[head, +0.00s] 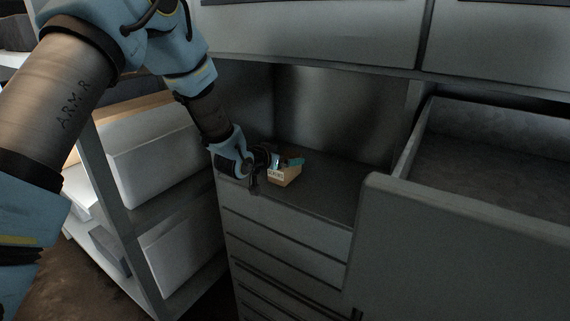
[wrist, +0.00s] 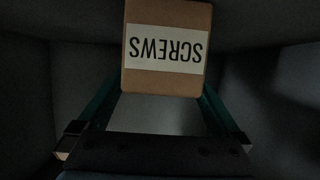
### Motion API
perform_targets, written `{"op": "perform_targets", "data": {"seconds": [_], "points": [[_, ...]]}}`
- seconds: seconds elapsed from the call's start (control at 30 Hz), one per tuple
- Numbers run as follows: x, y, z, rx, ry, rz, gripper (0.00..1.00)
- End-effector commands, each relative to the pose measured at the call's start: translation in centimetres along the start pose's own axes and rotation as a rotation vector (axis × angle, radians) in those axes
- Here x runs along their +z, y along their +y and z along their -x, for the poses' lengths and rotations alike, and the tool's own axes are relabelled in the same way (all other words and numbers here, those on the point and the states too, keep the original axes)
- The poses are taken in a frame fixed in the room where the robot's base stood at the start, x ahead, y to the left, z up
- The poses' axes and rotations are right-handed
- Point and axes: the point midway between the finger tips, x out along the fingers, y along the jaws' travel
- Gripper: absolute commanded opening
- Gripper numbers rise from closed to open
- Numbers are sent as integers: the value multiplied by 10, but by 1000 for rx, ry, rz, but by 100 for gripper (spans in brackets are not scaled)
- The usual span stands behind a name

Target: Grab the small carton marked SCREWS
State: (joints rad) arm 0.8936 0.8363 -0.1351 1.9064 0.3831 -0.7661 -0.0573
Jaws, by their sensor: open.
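The small brown carton (wrist: 166,78) fills the upper middle of the wrist view. Its white label reads SCREWS, upside down there. In the head view the carton (head: 284,176) sits on the dark top of the drawer cabinet, inside the recess. My gripper (head: 278,162) is right at the carton in the head view. In the wrist view my gripper (wrist: 160,97) is open, with one teal finger on each side of the carton's lower part. Whether the fingers touch the carton I cannot tell. The fingertips are partly hidden behind it.
The cabinet top (head: 335,204) is bare to the right of the carton. A large open drawer (head: 470,230) juts out at the right. A shelf rack with white boxes (head: 155,150) stands at the left. Upper cabinets (head: 310,35) overhang the recess.

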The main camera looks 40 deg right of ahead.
Motion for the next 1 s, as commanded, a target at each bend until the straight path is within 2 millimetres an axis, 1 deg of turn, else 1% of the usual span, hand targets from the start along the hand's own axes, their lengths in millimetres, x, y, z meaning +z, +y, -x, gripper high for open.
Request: {"op": "perform_targets", "data": {"seconds": [0.2,1.0], "points": [[1,0,-1,0,0,0,100],[0,0,0,0,0,0,10]]}}
